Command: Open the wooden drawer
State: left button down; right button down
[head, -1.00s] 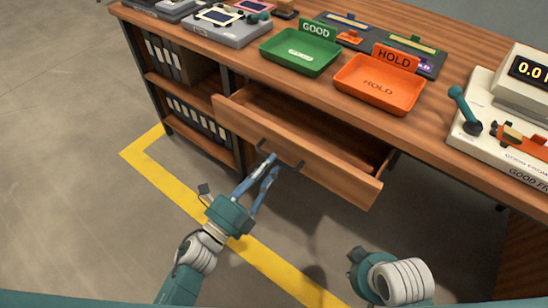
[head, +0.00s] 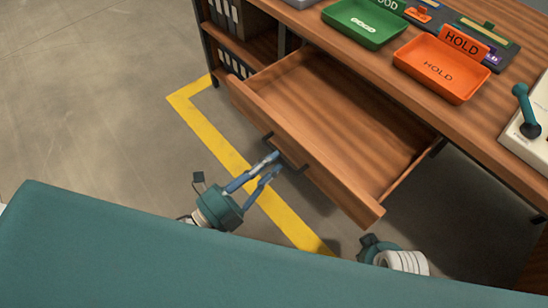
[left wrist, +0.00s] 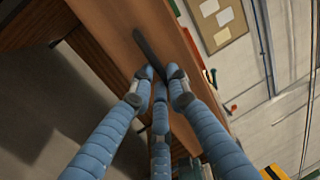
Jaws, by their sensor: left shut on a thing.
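The wooden drawer (head: 310,153) stands pulled well out from under the desk top, and its bare wooden inside shows no contents. A dark bar handle (head: 293,161) is on its front. My left gripper (head: 275,163) has its blue fingers shut on the handle. In the left wrist view, the fingertips (left wrist: 160,82) meet at the dark handle (left wrist: 150,52) on the drawer front (left wrist: 118,28). My right gripper (head: 374,246) shows only in part near the lower right, away from the drawer, and its fingers cannot be made out.
The desk top (head: 350,58) carries a green GOOD tray (head: 363,24), an orange HOLD tray (head: 440,69) and a device with a teal lever (head: 525,110). Shelves with binders (head: 228,20) are left of the drawer. Yellow floor tape (head: 215,130) runs below. The floor at left is clear.

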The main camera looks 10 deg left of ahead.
pick_arm(q)
jog(key=shift+f, duration=0.1)
jog(key=c, duration=1.7)
grip_release()
jog(key=shift+o, duration=0.2)
jog(key=v, duration=1.2)
jog(key=shift+w, duration=0.1)
